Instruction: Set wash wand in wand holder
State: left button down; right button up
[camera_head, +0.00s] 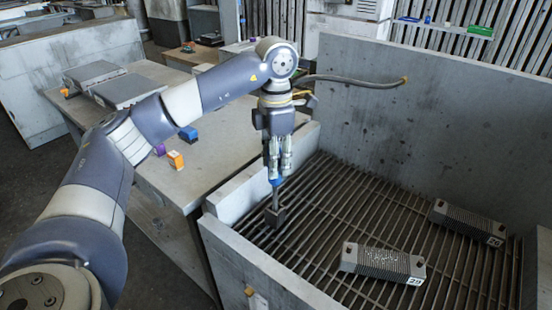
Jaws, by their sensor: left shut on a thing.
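My left gripper (277,172) points down over the near left part of the slatted basin and is shut on the wash wand. The wand has a blue part (276,183) just below the fingers. A thin grey shaft runs down from it to a dark block-like end (276,216), close above or touching the slats; I cannot tell which. The fingers hide the wand's upper part. A grey hose (345,79) runs from behind the gripper to the basin's back wall. I cannot clearly identify the wand holder. My right gripper is not in view.
Two ribbed blocks, a near one (383,262) and a far one (467,221), lie on the slatted grate (345,205). Concrete walls (440,120) bound the basin. The table (205,185) at left carries small coloured boxes. A small fitting (256,299) is on the front wall.

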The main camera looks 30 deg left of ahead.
pick_arm(q)
jog(key=shift+f, duration=0.35)
dwell(0.3)
jog(key=shift+f+b, duration=0.75)
jog(key=shift+f, duration=0.35)
jog(key=shift+f+b, duration=0.5)
jog(key=shift+f, duration=0.3)
dwell(0.5)
jog(key=c, duration=1.1)
grip_release()
